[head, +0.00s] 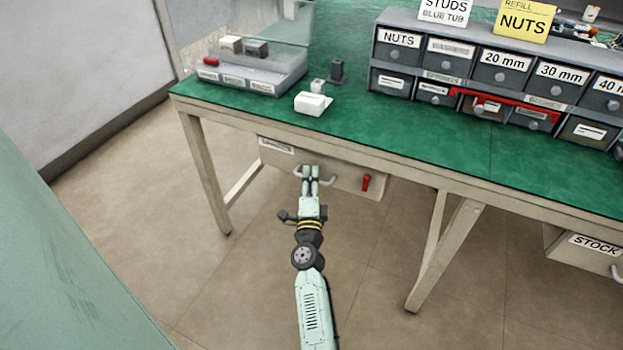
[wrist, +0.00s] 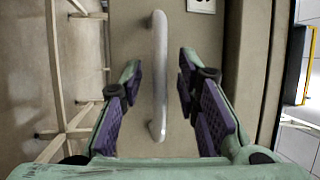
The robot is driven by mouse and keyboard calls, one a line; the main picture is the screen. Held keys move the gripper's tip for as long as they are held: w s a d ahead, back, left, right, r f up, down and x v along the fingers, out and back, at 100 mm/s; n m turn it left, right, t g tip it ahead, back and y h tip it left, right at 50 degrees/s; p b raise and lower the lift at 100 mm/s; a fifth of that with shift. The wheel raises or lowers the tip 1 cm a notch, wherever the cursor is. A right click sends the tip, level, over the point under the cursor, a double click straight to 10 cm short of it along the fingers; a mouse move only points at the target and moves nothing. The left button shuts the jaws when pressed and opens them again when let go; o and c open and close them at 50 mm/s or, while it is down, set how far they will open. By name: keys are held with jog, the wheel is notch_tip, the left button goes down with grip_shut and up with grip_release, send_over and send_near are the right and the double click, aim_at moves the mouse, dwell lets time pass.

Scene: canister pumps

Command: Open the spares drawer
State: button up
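The spares drawer (head: 345,178) is a beige front under the green workbench, with a label at its upper left that is too small to read surely. It looks shut. Its pale bar handle (head: 328,181) is partly hidden behind my gripper (head: 310,174). In the wrist view the handle (wrist: 159,75) runs upright between the two purple-padded fingers of my gripper (wrist: 158,98). The fingers are open, with a gap on each side of the handle. A red latch or lever (head: 366,183) hangs on the front, right of the handle.
The green bench top (head: 230,98) overhangs the drawer. Bench legs (head: 208,175) stand left and right of it. A STOCK drawer (head: 590,250) is at the far right. Small drawer bins (head: 400,60) stand on the bench. The floor in front is clear.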

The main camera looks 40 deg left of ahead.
jog(key=shift+c, duration=0.6)
grip_shut()
dwell(0.4)
